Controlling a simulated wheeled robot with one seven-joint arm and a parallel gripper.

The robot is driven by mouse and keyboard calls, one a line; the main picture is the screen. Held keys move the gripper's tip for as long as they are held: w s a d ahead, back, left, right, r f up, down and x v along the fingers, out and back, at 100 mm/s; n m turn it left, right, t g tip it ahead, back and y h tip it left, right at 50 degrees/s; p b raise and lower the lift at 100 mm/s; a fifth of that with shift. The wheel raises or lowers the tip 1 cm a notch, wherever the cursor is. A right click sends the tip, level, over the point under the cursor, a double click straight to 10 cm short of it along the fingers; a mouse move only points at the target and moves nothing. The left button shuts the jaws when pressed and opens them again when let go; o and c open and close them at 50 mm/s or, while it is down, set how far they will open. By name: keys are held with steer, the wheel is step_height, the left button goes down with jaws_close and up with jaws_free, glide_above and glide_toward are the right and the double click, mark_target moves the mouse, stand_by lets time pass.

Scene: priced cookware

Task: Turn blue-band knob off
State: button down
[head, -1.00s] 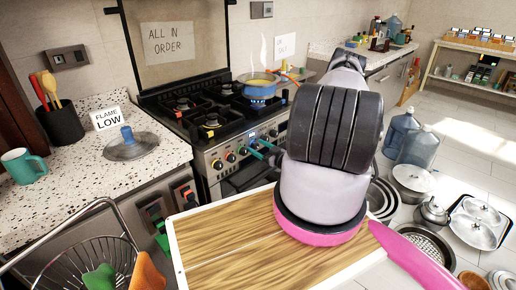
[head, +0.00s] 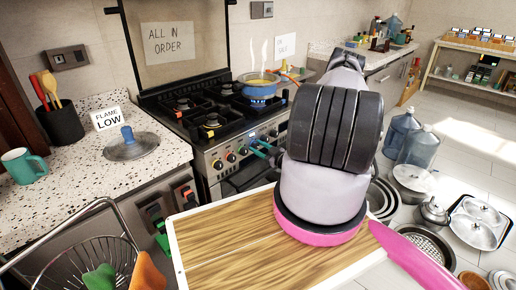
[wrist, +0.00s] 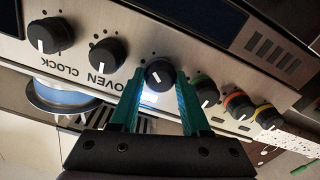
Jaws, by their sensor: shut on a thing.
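In the wrist view my gripper (wrist: 159,80) has its two teal fingers on either side of a black knob (wrist: 160,72) with a short white mark, and is shut on it. A bluish-white glow shows beside this knob; its band is mostly hidden by the fingers. The neighbouring knobs to its right have a green band (wrist: 205,91), an orange band (wrist: 238,104) and a yellowish band (wrist: 267,115). In the head view the teal fingers (head: 263,147) reach the front panel of the stove (head: 225,180); the held knob is hard to make out there.
A wooden board (head: 230,245) is below my arm. Pans and lids (head: 413,180) crowd the floor at right.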

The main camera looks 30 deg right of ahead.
steer(key=n, duration=0.6)
steer(key=shift+n, duration=0.3)
steer(key=n, duration=1.2)
steer(key=shift+s+n, duration=0.1)
steer(key=shift+n, duration=0.2)
steer(key=n, duration=0.6)
steer(key=shift+f, duration=0.1)
steer(key=shift+n, duration=0.4)
steer(key=shift+c, duration=1.9)
jaws_free()
